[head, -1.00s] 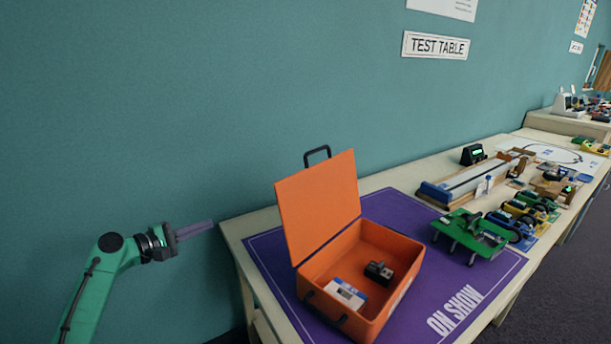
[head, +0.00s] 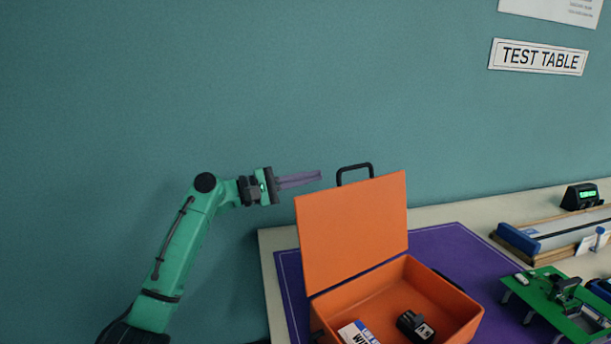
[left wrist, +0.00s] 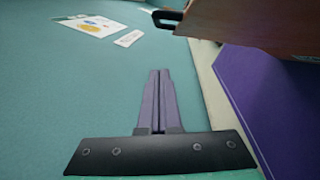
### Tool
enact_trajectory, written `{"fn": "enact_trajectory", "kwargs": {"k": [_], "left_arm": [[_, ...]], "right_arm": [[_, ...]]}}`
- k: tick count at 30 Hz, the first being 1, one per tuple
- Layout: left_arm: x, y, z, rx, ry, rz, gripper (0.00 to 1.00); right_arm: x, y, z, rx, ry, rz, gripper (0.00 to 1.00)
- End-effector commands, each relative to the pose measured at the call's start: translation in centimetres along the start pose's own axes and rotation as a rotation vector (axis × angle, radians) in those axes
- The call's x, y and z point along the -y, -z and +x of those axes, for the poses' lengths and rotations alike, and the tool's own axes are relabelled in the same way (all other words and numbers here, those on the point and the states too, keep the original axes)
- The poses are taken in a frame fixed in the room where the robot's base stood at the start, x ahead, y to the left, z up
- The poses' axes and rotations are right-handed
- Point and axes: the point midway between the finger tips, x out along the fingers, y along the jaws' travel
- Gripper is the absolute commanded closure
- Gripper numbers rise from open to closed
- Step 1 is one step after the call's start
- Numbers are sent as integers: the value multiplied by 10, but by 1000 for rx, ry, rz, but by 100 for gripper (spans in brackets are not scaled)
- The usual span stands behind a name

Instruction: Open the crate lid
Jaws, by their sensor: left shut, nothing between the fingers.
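The orange crate (head: 458,325) stands on the purple mat with its lid (head: 352,230) raised upright, leaning slightly back. The lid's black handle (head: 355,170) sticks up from its top edge. Inside the crate lie a white and blue box (head: 357,333) and a black block (head: 414,326). My left gripper (head: 318,176) is shut and empty, beside the lid's upper left corner and just left of the handle. In the left wrist view the lid (left wrist: 262,22) and its handle (left wrist: 166,17) show at the upper right, apart from the shut fingers (left wrist: 160,75). My right gripper is not in view.
The purple mat (head: 287,272) covers the near end of the pale table (head: 276,240), against a teal wall. A green model (head: 545,295) and a wooden track with a blue end (head: 517,238) stand to the right. Space left of the table is free.

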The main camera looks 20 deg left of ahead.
Motion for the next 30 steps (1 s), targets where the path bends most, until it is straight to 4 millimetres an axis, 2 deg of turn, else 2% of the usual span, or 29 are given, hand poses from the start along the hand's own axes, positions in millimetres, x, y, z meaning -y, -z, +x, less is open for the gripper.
{"fn": "enact_trajectory", "kwargs": {"k": [6, 13, 26, 30], "left_arm": [[-3, -2, 50, 3, -1, 0, 100], [-1, -34, 57, -2, 1, 3, 100], [0, -40, 58, -1, 2, 8, 100], [-4, -53, 62, 2, 23, 90, 100]], "right_arm": [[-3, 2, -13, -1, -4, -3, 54], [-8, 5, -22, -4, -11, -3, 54], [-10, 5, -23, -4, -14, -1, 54], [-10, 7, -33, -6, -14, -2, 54]]}}
